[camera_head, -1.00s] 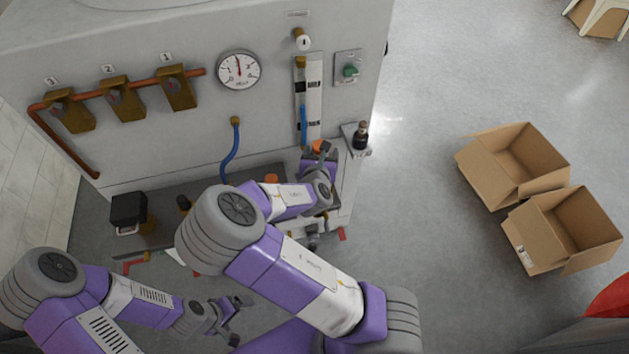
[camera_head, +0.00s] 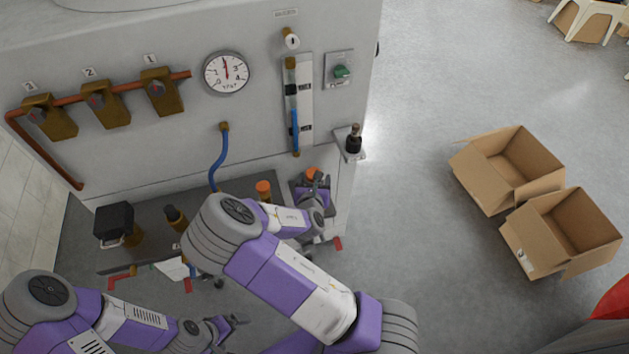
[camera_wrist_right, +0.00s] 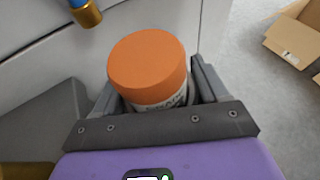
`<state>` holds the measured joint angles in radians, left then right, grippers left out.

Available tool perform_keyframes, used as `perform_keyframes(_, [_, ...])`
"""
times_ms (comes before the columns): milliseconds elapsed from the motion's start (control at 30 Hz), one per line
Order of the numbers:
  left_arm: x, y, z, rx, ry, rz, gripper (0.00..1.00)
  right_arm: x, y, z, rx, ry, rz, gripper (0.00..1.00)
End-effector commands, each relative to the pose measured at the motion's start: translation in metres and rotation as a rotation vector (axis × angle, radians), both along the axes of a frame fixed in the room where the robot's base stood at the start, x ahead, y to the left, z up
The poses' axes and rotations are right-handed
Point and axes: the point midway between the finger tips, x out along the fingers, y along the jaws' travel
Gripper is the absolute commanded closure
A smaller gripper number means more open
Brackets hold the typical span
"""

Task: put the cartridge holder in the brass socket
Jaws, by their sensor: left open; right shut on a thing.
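My right gripper (camera_head: 316,180) is shut on an orange-capped canister (camera_head: 311,173), which I take to be the cartridge holder. In the right wrist view the canister (camera_wrist_right: 149,70) stands between the fingers, its pale body lettered and its lower end hidden. A second orange cap (camera_head: 263,187) shows to the left of it, its body partly hidden by my right arm. A dark part with a brass-coloured base (camera_head: 177,223) stands on the bench; I cannot tell if this is the brass socket. My left gripper (camera_head: 229,332) is open and empty, low in front.
The grey bench (camera_head: 146,208) runs along the machine wall, with a black box (camera_head: 114,223) at its left. A blue hose (camera_head: 219,160) hangs above it. A small shelf at the right holds a dark bottle (camera_head: 354,140). Cardboard boxes (camera_head: 521,255) stand on open floor at right.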

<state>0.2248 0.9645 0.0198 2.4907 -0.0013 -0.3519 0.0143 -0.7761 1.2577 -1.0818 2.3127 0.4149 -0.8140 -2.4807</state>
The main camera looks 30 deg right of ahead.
Motion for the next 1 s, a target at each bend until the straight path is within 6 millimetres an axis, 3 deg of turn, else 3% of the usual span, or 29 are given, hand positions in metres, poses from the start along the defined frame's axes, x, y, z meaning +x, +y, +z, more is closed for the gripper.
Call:
perform_keyframes(100, [0.0, 0.0, -0.002, 0.0, 0.0, 0.0, 0.0, 0.0, 0.0, -0.003, -0.002, -0.001, 0.0, 0.62])
perform_keyframes(133, [0.0, 0.0, -0.002, 0.0, 0.0, 0.0, 0.0, 0.0, 0.0, -0.003, -0.001, 0.001, 0.0, 0.22])
perform_keyframes(267, [0.0, 0.0, -0.001, 0.0, 0.0, 0.0, 0.0, 0.0, 0.0, -0.003, 0.0, 0.0, 0.0, 0.02])
perform_keyframes(667, [0.0, 0.0, 0.002, 0.0, 0.0, 0.0, 0.0, -0.002, 0.002, 0.002, 0.0, 0.001, 0.001, 0.01])
perform_keyframes(1000, [0.0, 0.0, 0.02, 0.0, 0.0, 0.0, 0.0, -0.054, 0.041, 0.031, -0.003, 0.003, 0.006, 0.01])
